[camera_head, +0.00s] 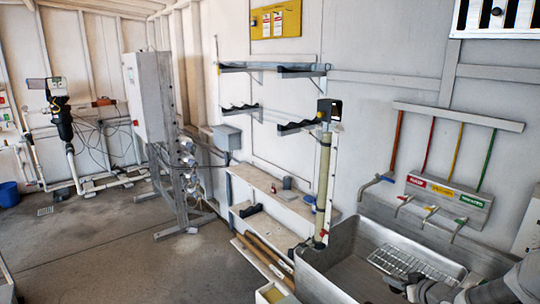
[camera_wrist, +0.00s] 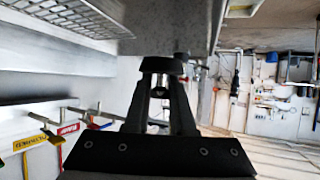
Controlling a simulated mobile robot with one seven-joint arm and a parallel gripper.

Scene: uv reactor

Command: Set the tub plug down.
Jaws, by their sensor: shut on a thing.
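The tub plug (camera_wrist: 162,66) is a dark round stopper with a bright metal stem, held between the black fingertips of my gripper (camera_wrist: 160,88) in the wrist view. Its wide dark end points away from the gripper, towards the grey steel surface of the tub (camera_wrist: 150,20). I cannot tell whether it touches that surface. In the head view my gripper (camera_head: 402,281) is low over the steel tub (camera_head: 335,262) at the bottom right. The plug is too small and dark to make out there.
A wire rack (camera_head: 405,264) lies in the tub's back part and also shows in the wrist view (camera_wrist: 75,14). Hooks and coloured labels (camera_head: 440,190) are on the wall behind. A shelf (camera_head: 270,195) stands left of the tub. The floor (camera_head: 110,250) at left is open.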

